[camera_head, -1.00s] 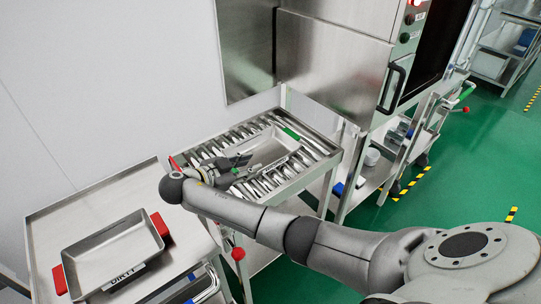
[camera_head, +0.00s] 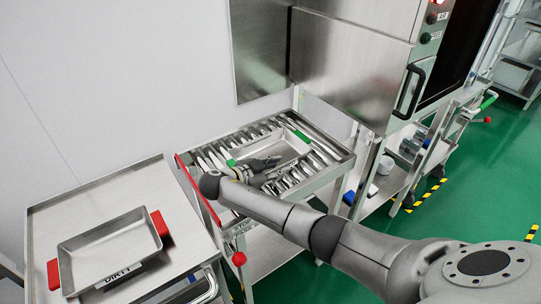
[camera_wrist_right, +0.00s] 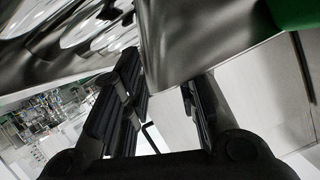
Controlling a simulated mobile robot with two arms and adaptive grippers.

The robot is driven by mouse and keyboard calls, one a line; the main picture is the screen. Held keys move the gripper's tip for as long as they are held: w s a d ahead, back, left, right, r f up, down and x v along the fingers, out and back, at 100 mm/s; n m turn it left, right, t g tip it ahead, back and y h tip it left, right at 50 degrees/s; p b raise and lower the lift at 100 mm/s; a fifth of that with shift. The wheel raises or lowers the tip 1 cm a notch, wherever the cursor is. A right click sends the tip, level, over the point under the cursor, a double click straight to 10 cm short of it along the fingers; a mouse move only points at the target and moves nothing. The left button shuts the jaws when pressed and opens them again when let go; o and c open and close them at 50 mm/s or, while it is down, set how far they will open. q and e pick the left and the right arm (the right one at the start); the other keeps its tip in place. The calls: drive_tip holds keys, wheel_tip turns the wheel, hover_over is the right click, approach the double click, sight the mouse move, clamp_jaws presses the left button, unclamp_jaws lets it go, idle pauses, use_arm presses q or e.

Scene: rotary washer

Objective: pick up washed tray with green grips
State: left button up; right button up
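The washed tray (camera_head: 289,151) is a shallow steel tray lying on the roller table in the head view. One green grip (camera_head: 302,136) is at its far right end and another (camera_head: 231,162) at its near left end. My right gripper (camera_head: 274,163) is at the tray's front left side, over or beside its rim; the head view does not settle which. In the right wrist view its two dark fingers (camera_wrist_right: 165,105) stand apart, with a steel wall (camera_wrist_right: 200,40) just beyond and partly between them. A green grip (camera_wrist_right: 293,12) shows at the top right. My left gripper is out of view.
The roller table (camera_head: 343,155) has a raised steel rim and a red bar at its left. A tray marked DIRTY with red grips (camera_head: 108,248) lies on the left table (camera_head: 120,193). The washer (camera_head: 350,65) stands behind right.

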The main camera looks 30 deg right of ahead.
drive_tip(key=x, duration=0.4)
drive_tip(key=shift+w+d+r+p, duration=0.2)
drive_tip(key=shift+d+r+p, duration=0.05)
drive_tip(key=shift+d+p, duration=0.1)
drive_tip(key=shift+a, duration=0.1)
drive_tip(key=shift+c, duration=0.4)
clamp_jaws()
drive_tip(key=shift+r, duration=0.1)
